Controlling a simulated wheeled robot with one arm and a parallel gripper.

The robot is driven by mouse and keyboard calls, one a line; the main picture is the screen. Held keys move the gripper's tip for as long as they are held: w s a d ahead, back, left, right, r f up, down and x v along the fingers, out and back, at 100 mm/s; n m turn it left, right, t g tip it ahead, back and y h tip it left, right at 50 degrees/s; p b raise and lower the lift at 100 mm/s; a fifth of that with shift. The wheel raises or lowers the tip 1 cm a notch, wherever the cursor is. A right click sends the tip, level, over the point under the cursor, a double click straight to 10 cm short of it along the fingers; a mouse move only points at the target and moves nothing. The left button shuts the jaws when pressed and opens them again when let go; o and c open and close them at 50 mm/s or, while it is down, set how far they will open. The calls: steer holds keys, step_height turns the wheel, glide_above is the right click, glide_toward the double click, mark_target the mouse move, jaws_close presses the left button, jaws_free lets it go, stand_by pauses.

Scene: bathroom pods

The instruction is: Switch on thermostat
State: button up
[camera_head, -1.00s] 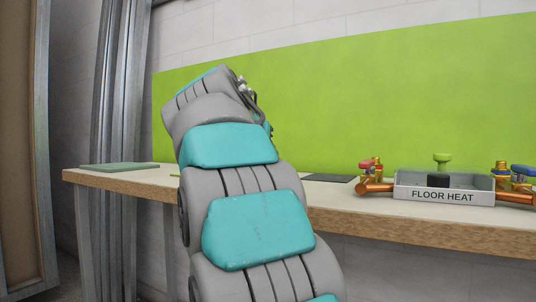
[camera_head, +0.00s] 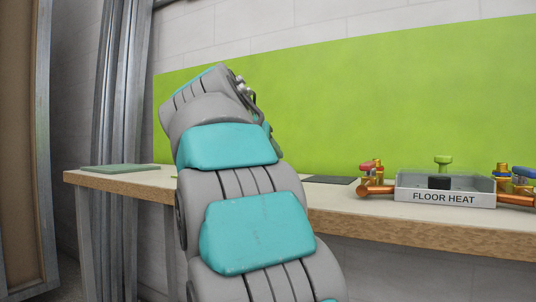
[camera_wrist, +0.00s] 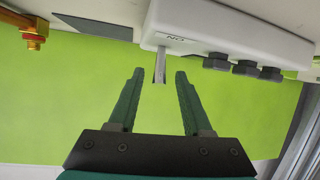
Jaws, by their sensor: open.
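In the wrist view a white box (camera_wrist: 205,22), seemingly the thermostat, shows at the top. A small label reading "ON" appears inverted on its face. A thin grey metal lever (camera_wrist: 160,66) sticks out from the box below the label. My gripper (camera_wrist: 159,76) is open, with green fingers on either side of the lever. The lever's end lies between the fingertips; I see no clear contact. Three dark knobs (camera_wrist: 244,69) sit on the box to the right. In the head view my own arm hides the gripper and the box.
In the head view a tray labelled "FLOOR HEAT" (camera_head: 444,197) with copper pipes and valves stands at right on the wooden bench (camera_head: 420,226). A green mat (camera_head: 120,168) lies at left and a dark flat sheet (camera_head: 330,180) behind my arm. A green panel (camera_head: 350,110) backs the bench.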

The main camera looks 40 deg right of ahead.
steer(key=v, duration=0.7)
steer(key=shift+p, duration=0.4)
